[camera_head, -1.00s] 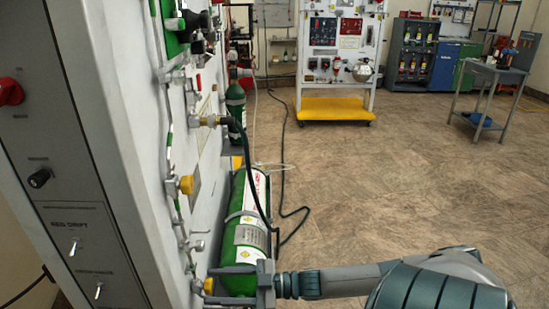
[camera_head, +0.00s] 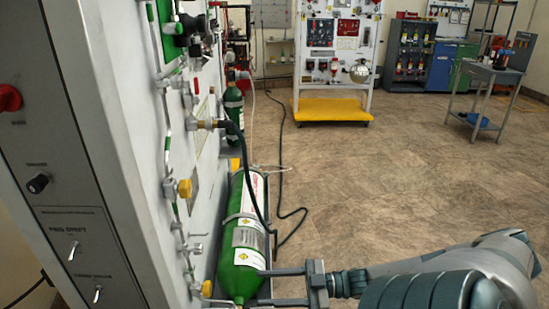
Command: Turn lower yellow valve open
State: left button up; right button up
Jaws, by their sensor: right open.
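The lower yellow valve (camera_head: 207,289) is a small yellow knob low on the white panel, near the bottom edge of the head view. Another yellow valve (camera_head: 185,189) sits higher on the same panel. My right gripper (camera_head: 257,287) comes in from the right, its two fingers apart and pointing left toward the panel. It is open and empty, and its fingertips are to the right of the lower valve, clear of it. The fingers overlap the bottom of the green cylinder in the picture; I cannot tell whether they touch it. My left gripper is not in view.
The panel (camera_head: 110,110) fills the left side. The tiled floor (camera_head: 400,180) is open. A yellow-based trainer stand (camera_head: 332,109) and a grey cart (camera_head: 487,82) stand farther back.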

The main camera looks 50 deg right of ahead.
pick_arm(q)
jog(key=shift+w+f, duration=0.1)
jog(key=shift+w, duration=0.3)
pick_arm(e)
jog(key=shift+s+d, duration=0.4)
jog(key=shift+s, duration=0.05)
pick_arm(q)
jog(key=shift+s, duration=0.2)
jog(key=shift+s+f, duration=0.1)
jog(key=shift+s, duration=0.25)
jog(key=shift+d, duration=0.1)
